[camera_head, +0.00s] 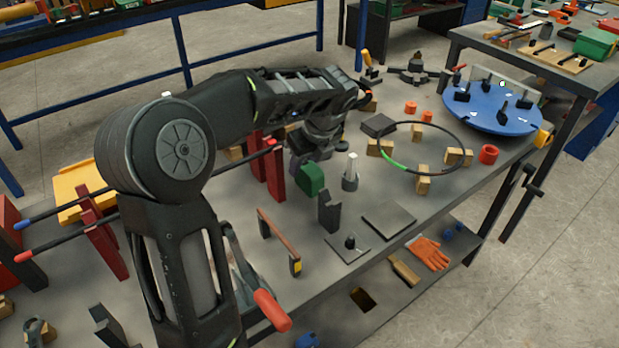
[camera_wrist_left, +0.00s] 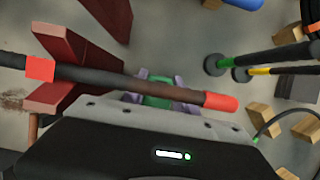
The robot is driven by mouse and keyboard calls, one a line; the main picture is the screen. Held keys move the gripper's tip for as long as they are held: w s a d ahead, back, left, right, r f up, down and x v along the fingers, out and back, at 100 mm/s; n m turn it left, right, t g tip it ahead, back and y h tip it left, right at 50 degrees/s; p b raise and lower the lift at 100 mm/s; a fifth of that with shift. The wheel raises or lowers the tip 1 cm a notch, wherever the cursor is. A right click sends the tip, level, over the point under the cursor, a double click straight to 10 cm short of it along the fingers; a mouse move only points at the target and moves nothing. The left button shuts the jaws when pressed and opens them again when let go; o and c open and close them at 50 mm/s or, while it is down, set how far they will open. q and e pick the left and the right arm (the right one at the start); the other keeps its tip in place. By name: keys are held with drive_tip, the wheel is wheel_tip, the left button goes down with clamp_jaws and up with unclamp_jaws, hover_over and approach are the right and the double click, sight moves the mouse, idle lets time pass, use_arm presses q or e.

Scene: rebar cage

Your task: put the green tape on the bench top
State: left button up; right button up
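The green tape (camera_head: 311,179) shows in the head view as a rounded green piece just under my left gripper (camera_head: 303,168), near the red uprights. In the left wrist view the green tape (camera_wrist_left: 157,87) lies between the purple finger pads of my left gripper (camera_wrist_left: 158,90), which sit against it on both sides. A dark bar with red ends crosses in front and hides part of both. Whether the tape touches the bench top (camera_head: 240,205) is hard to tell. My right gripper is not in view.
Red uprights (camera_head: 274,171) and the red-ended bar (camera_wrist_left: 130,85) stand close to the gripper. A grey cylinder (camera_head: 350,177), a dark block (camera_head: 329,213) and a black hoop (camera_head: 465,150) with wooden blocks lie to the right. A flat dark plate (camera_head: 390,220) lies near the front edge.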

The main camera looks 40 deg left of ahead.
sight(314, 171)
use_arm(q)
clamp_jaws()
drive_tip(key=shift+r, duration=0.1)
idle(0.4)
drive_tip(key=shift+d+r, duration=0.1)
drive_tip(key=shift+r, duration=0.5)
drive_tip(key=d, duration=0.2)
drive_tip(key=s+d, duration=0.1)
drive_tip(key=shift+d, duration=0.4)
wheel_tip(314, 171, up, 14)
drive_tip(key=p, duration=0.5)
drive_tip(key=shift+a+f, duration=0.1)
drive_tip(key=shift+f, duration=0.05)
